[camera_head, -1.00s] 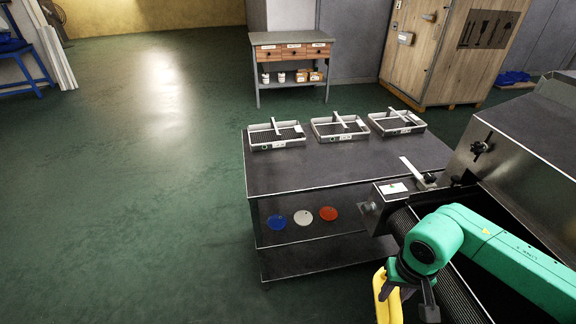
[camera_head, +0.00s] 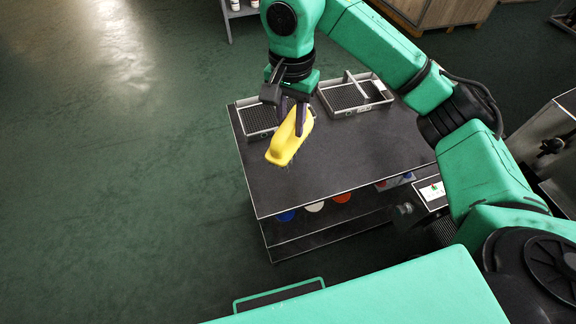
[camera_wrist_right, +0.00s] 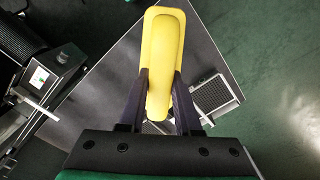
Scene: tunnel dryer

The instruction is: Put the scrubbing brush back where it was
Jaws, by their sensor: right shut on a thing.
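The yellow scrubbing brush (camera_head: 288,140) is held tilted above the dark table top (camera_head: 330,150), near its left edge. My right gripper (camera_head: 298,118) is shut on it, with the dark fingers on either side. In the right wrist view the brush (camera_wrist_right: 163,55) lies between the fingers of my right gripper (camera_wrist_right: 160,88) and sticks out past their tips. It appears apart from the table, but the exact height cannot be told. My left gripper is not in view.
Mesh-bottomed trays stand along the table's back: one (camera_head: 352,97) is clear, another (camera_head: 252,118) is partly behind my gripper. The table's front middle is clear.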

